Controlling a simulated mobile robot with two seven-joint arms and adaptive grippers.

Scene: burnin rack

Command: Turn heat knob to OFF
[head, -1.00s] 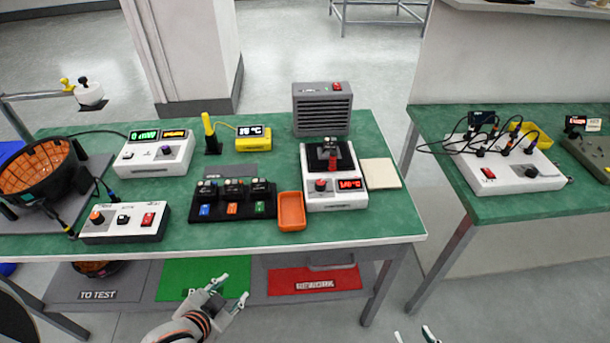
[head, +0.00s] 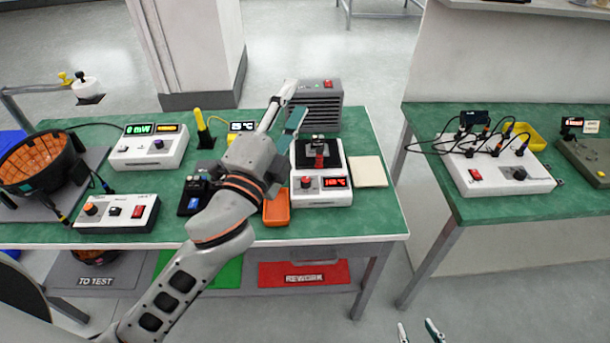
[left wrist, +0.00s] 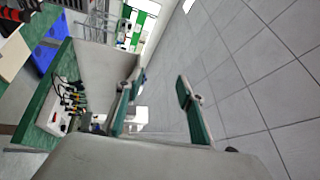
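The white hot-plate unit (head: 322,197) stands at the right of the near bench, with an orange-red knob (head: 306,183) on its front beside a lit red temperature display (head: 336,183). A white control box (head: 120,226) at the front left also has an orange knob (head: 91,209). I cannot read either knob's label or setting. My left gripper (head: 296,97) is open and empty above the bench, behind and left of the hot-plate unit, fingers pointing away. It also shows open in the left wrist view (left wrist: 160,75). My right gripper (head: 416,324) is open at the bottom edge, apart from everything.
An orange tray (head: 276,211) lies left of the hot-plate unit, and a grey vented box (head: 326,112) stands behind it. A pale pad (head: 368,172) lies to its right. My left arm hides part of the black fixture (head: 187,207). A second bench (head: 500,206) stands right.

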